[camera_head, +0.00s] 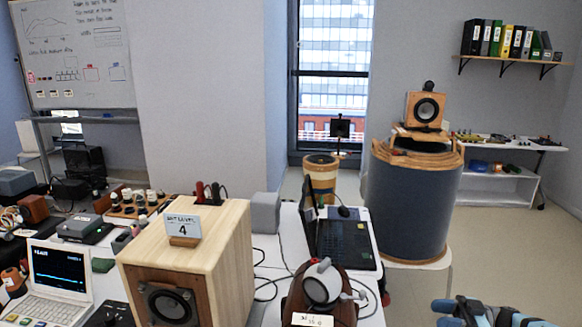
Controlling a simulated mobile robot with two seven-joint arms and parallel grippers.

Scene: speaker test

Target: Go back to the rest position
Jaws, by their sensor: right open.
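My right gripper (446,313) shows at the bottom right corner, partly cut off by the frame's lower edge. Its blue and dark fingers point left, are open, and I see nothing between them. It is to the right of the white table with the headphones and apart from it. My left gripper is not in view.
A wooden speaker box (190,262) with a sign marked 4 stands on the table. Right of it are a headphone stand (322,290) and an open black laptop (345,243). A large dark cylinder (408,205) carries a small speaker (425,109). Floor shows at the right.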

